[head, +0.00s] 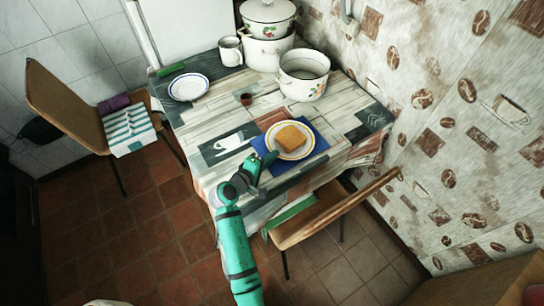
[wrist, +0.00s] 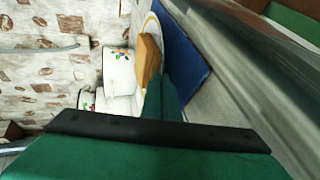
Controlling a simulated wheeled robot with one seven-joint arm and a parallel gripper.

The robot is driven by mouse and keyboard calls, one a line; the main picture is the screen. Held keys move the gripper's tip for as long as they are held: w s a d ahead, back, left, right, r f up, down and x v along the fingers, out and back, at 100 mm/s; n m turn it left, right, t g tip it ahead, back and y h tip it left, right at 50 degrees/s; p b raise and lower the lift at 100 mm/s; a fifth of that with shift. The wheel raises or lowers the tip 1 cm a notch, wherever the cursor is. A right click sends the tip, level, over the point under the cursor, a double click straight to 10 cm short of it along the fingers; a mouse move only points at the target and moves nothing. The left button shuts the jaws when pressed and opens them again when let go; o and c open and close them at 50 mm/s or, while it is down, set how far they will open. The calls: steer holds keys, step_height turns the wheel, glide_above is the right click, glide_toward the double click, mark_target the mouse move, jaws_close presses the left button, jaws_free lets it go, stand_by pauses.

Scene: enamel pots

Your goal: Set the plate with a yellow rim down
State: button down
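The plate with a yellow rim (head: 311,143) is over the blue mat (head: 321,144) near the table's front edge, with a slice of bread (head: 290,137) on it. I cannot tell whether the plate touches the mat. My gripper (head: 268,160) reaches the plate's near left edge. In the wrist view, the green fingers (wrist: 163,92) are close together at the rim of the plate (wrist: 153,24) and look shut on it. The bread (wrist: 147,62) and the mat (wrist: 186,50) also show there.
Chairs stand at the left (head: 75,105) and front (head: 325,212). The wall bounds the right.

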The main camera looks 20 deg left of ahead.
steer(key=c, duration=2.3)
jaws_free()
steer(key=shift+f, duration=0.1)
steer(key=v, duration=1.2)
steer(key=shift+s+a, duration=0.1)
steer(key=shift+s, duration=0.05)
